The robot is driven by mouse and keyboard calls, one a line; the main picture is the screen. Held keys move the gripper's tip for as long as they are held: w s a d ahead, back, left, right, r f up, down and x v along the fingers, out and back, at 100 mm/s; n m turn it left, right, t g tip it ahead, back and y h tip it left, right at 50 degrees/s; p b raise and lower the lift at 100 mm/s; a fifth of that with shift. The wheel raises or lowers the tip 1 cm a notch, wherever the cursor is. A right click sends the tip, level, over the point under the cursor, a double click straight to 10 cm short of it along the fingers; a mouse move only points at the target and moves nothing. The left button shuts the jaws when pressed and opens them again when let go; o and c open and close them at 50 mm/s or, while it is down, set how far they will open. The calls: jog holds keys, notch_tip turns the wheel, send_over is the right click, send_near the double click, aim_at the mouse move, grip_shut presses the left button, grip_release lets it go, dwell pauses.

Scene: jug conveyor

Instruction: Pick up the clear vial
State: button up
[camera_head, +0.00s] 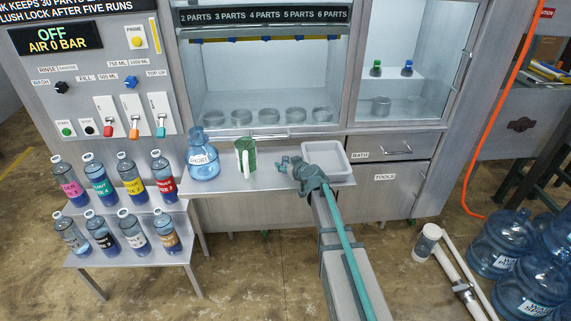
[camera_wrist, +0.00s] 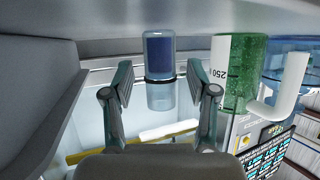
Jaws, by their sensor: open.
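In the wrist view a small clear vial (camera_wrist: 161,100) shows between my two fingers, with a dark blue part above a dark band and a clear part below it. My gripper (camera_wrist: 160,82) is open, one finger on each side with a visible gap; no contact shows. In the camera_head view my gripper (camera_head: 286,163) is low over the metal shelf, between the green jug and the white tray. The vial is not distinct there, being small and partly hidden by the gripper.
A green jug (camera_head: 250,147) with a white handle stands left of my gripper, close on the right in the wrist view (camera_wrist: 246,70). A white tray (camera_head: 345,172) sits to the right. A blue round bottle (camera_head: 203,160) stands farther left. Two capped bottles (camera_head: 407,69) sit in the cabinet.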

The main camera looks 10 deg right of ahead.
jog(key=shift+w+a+f, duration=0.1)
jog(key=shift+w+f, duration=0.05)
jog(key=shift+w, duration=0.2)
grip_shut()
dwell(0.3)
